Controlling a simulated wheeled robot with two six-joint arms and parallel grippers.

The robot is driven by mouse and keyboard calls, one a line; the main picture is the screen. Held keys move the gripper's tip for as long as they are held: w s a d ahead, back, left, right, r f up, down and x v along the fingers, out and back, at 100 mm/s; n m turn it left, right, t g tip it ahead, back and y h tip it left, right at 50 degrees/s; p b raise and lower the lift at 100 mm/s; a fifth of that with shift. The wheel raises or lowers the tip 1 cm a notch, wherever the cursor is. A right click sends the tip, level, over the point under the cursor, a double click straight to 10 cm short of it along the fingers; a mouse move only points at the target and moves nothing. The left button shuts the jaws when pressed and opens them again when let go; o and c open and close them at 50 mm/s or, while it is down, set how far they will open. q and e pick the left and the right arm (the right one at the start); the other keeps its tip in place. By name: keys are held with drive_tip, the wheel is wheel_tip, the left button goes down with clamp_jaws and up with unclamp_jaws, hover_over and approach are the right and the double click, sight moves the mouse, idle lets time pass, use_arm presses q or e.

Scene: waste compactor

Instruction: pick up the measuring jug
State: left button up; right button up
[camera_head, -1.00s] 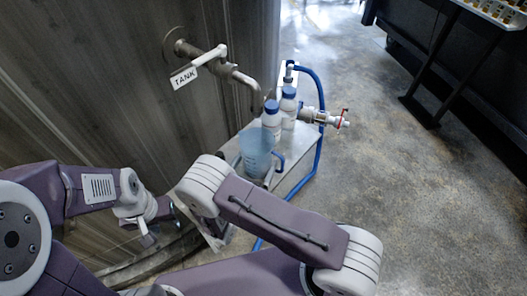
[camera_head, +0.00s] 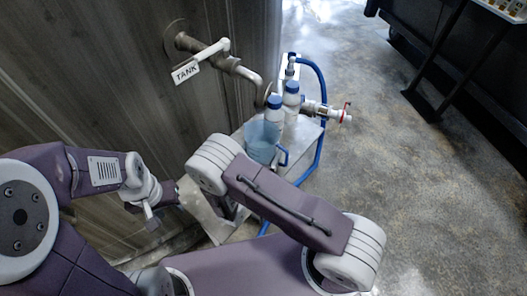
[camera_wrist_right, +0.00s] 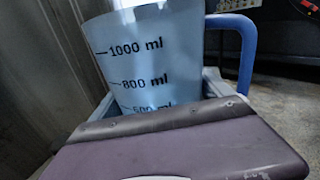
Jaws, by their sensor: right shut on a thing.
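The measuring jug (camera_head: 262,143) is translucent light blue with a blue handle. In the head view it shows at the small metal stand, in front of the white bottles, partly hidden by my right arm. In the right wrist view the jug (camera_wrist_right: 150,60) faces me with its ml marks, its handle to the right. My right gripper (camera_wrist_right: 160,88) is shut on the jug, a finger on either side of its body. I cannot tell whether the jug's base touches the stand. My left gripper (camera_head: 165,194) is low at the left, away from the jug; its jaws are unclear.
White bottles with blue caps (camera_head: 291,100) stand just behind the jug on the metal stand (camera_head: 303,136). A pipe with a TANK tag (camera_head: 186,72) juts from the wall above. A blue hose (camera_head: 322,85) and a red-handled valve (camera_head: 343,115) are at the right. Open floor lies right.

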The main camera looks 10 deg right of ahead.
sight(268, 132)
drive_tip(key=shift+r+p, duration=0.6)
drive_tip(key=shift+r, duration=1.2)
drive_tip(key=s+d+r+p, duration=0.4)
drive_tip(key=d+r, duration=0.3)
drive_tip(key=d, duration=0.4)
drive_tip(key=shift+s+r, duration=0.15)
drive_tip(key=s+a+m+g+h+p, duration=0.1)
drive_tip(key=p, duration=0.1)
drive_tip(key=s+a+m+g+h+p, duration=0.1)
drive_tip(key=a+p, duration=0.1)
drive_tip(key=p, duration=0.1)
drive_tip(key=s+a+m+g+h+p, duration=0.1)
drive_tip(key=p, duration=0.2)
drive_tip(key=shift+a+r+g+h, duration=0.15)
drive_tip(key=shift+a+g+h, duration=0.1)
drive_tip(key=shift+g+h, duration=0.15)
